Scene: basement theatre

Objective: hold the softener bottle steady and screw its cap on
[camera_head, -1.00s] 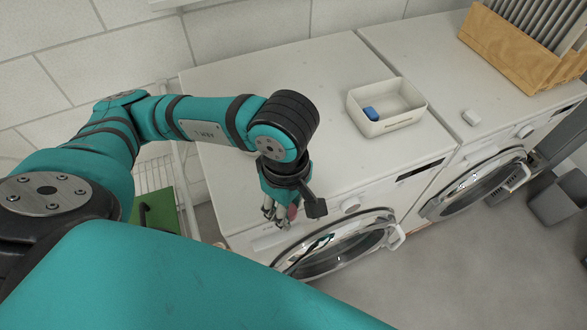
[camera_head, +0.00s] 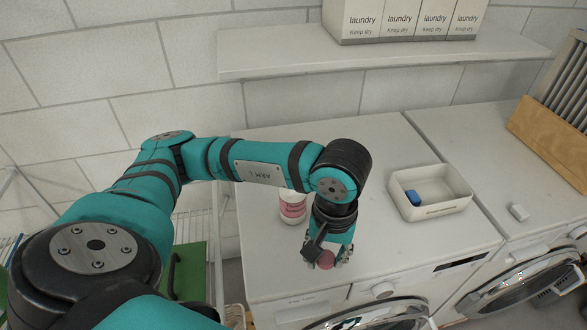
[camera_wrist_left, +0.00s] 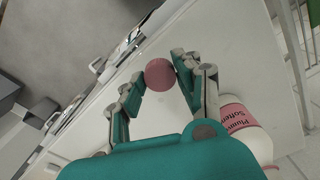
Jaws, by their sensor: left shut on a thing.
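The softener bottle (camera_head: 292,210), white with a pink label, stands on the left washing machine's top, partly hidden by my left arm. It also shows in the left wrist view (camera_wrist_left: 238,112), at the lower right; its mouth is hidden. My left gripper (camera_head: 328,256) is in front and to the right of the bottle, near the machine's front edge. It is shut on the round pinkish-red cap (camera_head: 326,260), which also shows between the fingertips in the wrist view (camera_wrist_left: 160,74). The cap is apart from the bottle. My right gripper is out of view.
A white tray (camera_head: 403,207) holding a blue block (camera_head: 412,197) stands to the right on the machine top. A small white block (camera_head: 519,212) and a wooden rack (camera_head: 545,146) are farther right. A wall shelf (camera_head: 300,60) carries laundry boxes (camera_head: 400,18). The top between bottle and tray is mostly clear.

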